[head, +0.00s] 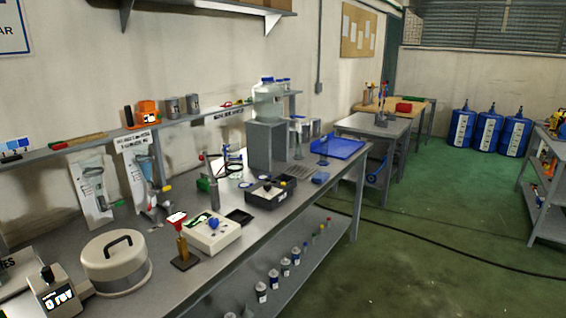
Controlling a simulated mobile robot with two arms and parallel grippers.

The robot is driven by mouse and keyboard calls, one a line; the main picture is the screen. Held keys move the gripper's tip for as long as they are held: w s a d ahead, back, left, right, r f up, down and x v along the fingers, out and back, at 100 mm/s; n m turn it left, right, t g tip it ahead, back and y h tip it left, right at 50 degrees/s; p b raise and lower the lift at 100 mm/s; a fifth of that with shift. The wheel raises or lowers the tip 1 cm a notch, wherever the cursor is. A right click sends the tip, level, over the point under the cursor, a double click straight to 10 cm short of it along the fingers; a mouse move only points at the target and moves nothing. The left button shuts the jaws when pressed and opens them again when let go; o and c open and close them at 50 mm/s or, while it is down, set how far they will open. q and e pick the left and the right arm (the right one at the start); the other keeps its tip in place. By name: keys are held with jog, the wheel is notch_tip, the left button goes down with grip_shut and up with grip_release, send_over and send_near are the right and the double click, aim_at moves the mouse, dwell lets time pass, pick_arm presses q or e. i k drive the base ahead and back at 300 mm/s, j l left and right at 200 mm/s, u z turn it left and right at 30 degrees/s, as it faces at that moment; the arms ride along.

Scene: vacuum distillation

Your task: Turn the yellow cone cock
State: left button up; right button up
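No part clearly reads as a yellow cone cock at this distance. A yellow-brown upright piece (182,248) on a dark base stands near the front edge of the long bench, with a red funnel-like part (176,218) just above it. I cannot tell whether either is the cock. Neither of my grippers is in view.
The long grey bench (150,285) is crowded: a round lidded pot (115,262), a white device with a blue knob (212,232), a dark box (269,193), a grey block (266,146) and a blue tray (338,146). Green floor (420,250) to the right is open, crossed by a cable.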

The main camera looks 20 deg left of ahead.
aim_at(167, 187)
jog(key=i+j+u, duration=0.25)
jog(key=i+u, duration=0.2)
jog(key=i+j+u, duration=0.15)
jog(key=i+u, duration=0.7)
jog(key=k, duration=0.05)
